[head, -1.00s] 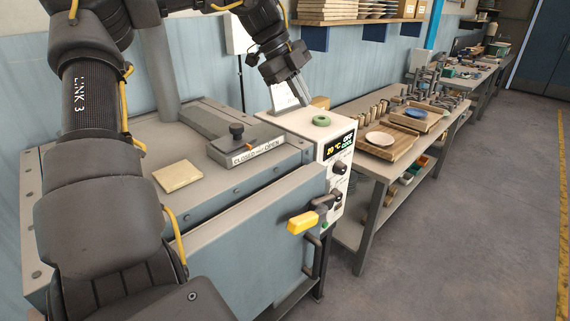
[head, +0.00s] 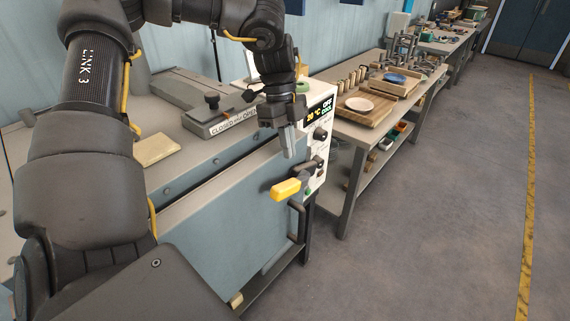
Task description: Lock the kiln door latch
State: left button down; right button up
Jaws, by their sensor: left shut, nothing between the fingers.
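The kiln (head: 205,215) is a grey-blue box with its front door in the left half of the head view; the door looks closed. The latch handle (head: 286,189) has a yellow grip and a dark pivot at the door's right edge; the grip points left, roughly level. My left gripper (head: 289,152) is shut and empty, fingers pointing down, above the yellow grip and apart from it in the picture. The control panel (head: 319,118) reads 20 °C, OFF and COOL. My right gripper is not in view.
A vent slider with a knob (head: 212,101) and a "CLOSED – OPEN" label stands on the kiln top, beside a beige tile (head: 156,149). A workbench (head: 345,125) with wooden trays stands to the right. The floor in front is clear.

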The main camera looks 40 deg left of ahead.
aim_at(286, 182)
pick_arm(q)
jog(key=x, duration=0.1)
jog(key=p+x, duration=0.1)
jog(key=x, duration=0.2)
jog(key=shift+s+a, duration=0.25)
jog(key=shift+a, duration=0.05)
jog(key=shift+s+f+p, duration=0.25)
jog(key=shift+f+p, duration=0.1)
jog(key=shift+f, duration=0.5)
jog(key=b, duration=0.1)
jog(key=f+t+b, duration=0.1)
jog(key=b, duration=0.1)
jog(key=shift+s+f, duration=0.1)
jog(key=shift+s, duration=0.2)
jog(key=shift+s+b, duration=0.1)
jog(key=shift+b, duration=0.25)
jog(key=shift+s, duration=0.1)
jog(key=shift+r, duration=0.2)
